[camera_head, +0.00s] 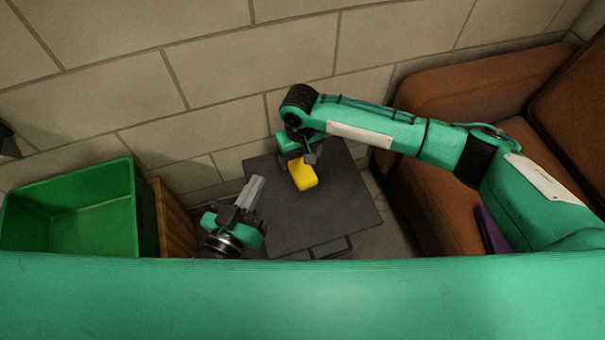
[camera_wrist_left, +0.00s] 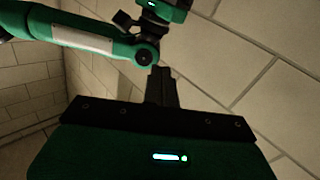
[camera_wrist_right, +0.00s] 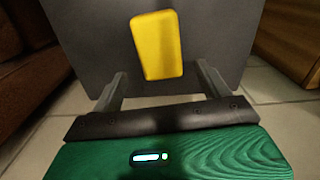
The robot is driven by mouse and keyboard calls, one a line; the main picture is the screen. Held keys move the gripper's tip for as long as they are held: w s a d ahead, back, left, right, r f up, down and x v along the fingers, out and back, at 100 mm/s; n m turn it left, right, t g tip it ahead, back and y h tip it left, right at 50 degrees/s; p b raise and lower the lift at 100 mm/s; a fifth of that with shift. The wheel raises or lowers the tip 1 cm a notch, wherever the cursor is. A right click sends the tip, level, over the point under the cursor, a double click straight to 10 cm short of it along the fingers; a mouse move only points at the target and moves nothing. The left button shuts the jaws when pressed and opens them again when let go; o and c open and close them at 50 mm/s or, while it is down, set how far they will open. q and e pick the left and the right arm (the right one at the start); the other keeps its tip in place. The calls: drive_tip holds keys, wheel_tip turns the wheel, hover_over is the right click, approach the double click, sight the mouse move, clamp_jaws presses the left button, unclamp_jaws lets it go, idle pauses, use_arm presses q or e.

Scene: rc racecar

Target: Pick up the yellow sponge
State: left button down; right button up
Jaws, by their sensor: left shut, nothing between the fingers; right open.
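The yellow sponge (camera_head: 303,174) lies on the dark grey flat surface (camera_head: 345,205) in the head view. It also shows in the right wrist view (camera_wrist_right: 157,45), ahead of the fingers and centred between them. My right gripper (camera_head: 311,158) is above the sponge's upper end and partly covers it in the head view. In the right wrist view its two fingers (camera_wrist_right: 162,85) stand wide apart with nothing between them. My left gripper (camera_head: 252,190) is to the left of the sponge, apart from it. Its fingers are together and empty in the left wrist view (camera_wrist_left: 163,85).
A green bin (camera_head: 70,245) stands at the left, with a wooden piece (camera_head: 173,225) beside it. A brown couch (camera_head: 425,185) with a purple item (camera_head: 492,230) is at the right. A block wall (camera_head: 220,75) runs behind. The right part of the dark surface is clear.

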sight(301, 168)
drive_tip(key=f, duration=0.1)
drive_tip(key=f+b, duration=0.1)
drive_tip(key=f, duration=0.1)
drive_tip(key=s+f+b, duration=0.1)
drive_tip(key=shift+d+f, duration=0.1)
drive_tip(key=shift+f, duration=0.55)
use_arm(q)
wheel_tip(301, 168, up, 9)
drive_tip(key=w+a+t, duration=0.1)
drive_tip(key=a+t, duration=0.1)
drive_tip(key=t, duration=0.4)
drive_tip(key=shift+w+a+r+h, duration=0.2)
drive_tip(key=shift+a+h, duration=0.1)
drive_tip(key=shift+a, duration=0.05)
use_arm(e)
drive_tip(key=shift+c, duration=0.5)
drive_tip(key=c, duration=1)
